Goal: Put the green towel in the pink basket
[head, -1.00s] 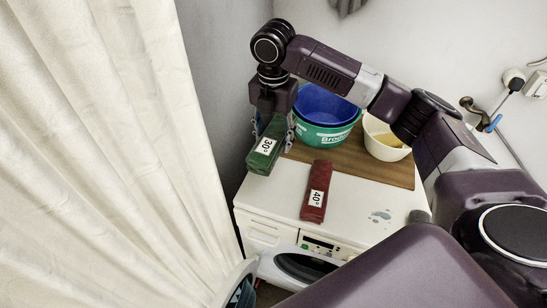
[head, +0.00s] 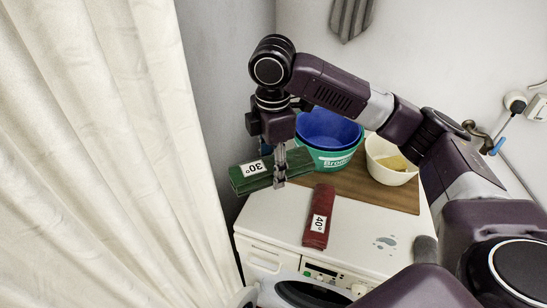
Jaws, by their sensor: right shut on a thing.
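The green towel (head: 246,180), rolled or folded with a white "30°" label, is held off the machine top at its left back corner. My right gripper (head: 272,178) points down and is shut on the towel, with a finger showing on the near side. The towel lies crosswise, its left end sticking out past the machine's left edge. No pink basket shows in the head view. My left gripper is not in view.
A red towel (head: 319,217) labelled "40°" lies on the white washing machine (head: 272,215). Blue and green tubs (head: 326,160) and a cream bowl (head: 392,178) stand on a wooden board (head: 358,190) behind. A cream curtain (head: 110,150) fills the left side.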

